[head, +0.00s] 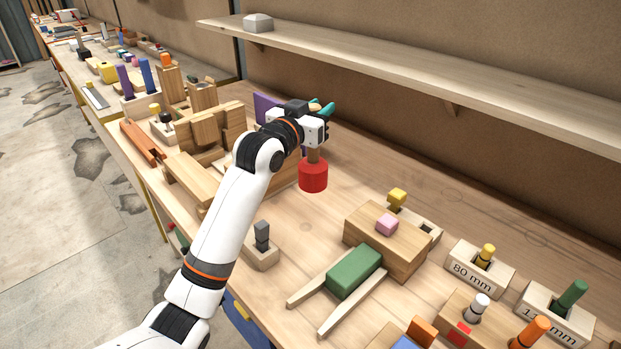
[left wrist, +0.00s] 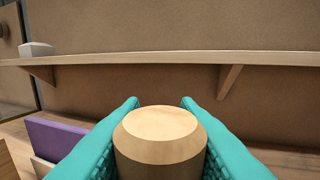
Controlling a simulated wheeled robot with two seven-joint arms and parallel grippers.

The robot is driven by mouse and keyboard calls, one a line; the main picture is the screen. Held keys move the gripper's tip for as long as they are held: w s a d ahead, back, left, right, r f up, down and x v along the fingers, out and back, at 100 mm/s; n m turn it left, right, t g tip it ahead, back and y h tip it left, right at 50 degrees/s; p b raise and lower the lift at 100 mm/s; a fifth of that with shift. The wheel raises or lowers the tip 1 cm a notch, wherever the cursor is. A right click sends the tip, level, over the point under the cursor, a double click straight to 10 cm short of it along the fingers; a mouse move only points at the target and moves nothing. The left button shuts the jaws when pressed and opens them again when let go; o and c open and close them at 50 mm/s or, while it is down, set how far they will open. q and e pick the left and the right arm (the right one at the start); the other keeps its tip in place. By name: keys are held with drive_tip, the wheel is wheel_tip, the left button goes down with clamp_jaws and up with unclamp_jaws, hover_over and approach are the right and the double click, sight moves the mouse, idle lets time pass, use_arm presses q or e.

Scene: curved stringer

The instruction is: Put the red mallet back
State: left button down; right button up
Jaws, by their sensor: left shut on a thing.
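The red mallet (head: 313,176) hangs head down below my left gripper (head: 321,108), above the workbench. Its red head is at the bottom and a short piece of brown handle shows above it. In the left wrist view, the pale wooden end of the mallet's handle (left wrist: 160,137) sits between the two teal fingers, which are shut on it. The red head is hidden in that view. Whether the head touches the bench is hard to tell. My right gripper is not in view.
A wooden shelf (head: 430,80) runs along the wall with a pale grey block (head: 258,22) on it. Wooden blocks and a purple board (left wrist: 68,138) stand close by. A pink-topped box (head: 385,240), green block (head: 355,272) and labelled holders (head: 479,269) crowd the front right. Bare bench lies right of the mallet.

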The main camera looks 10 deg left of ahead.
use_arm(q)
wheel_tip(320, 180, down, 4)
drive_tip(key=shift+r, duration=0.15)
wheel_tip(320, 180, down, 4)
drive_tip(key=shift+r, duration=0.1)
drive_tip(key=c, duration=1.1)
unclamp_jaws()
drive_tip(key=shift+f, duration=0.2)
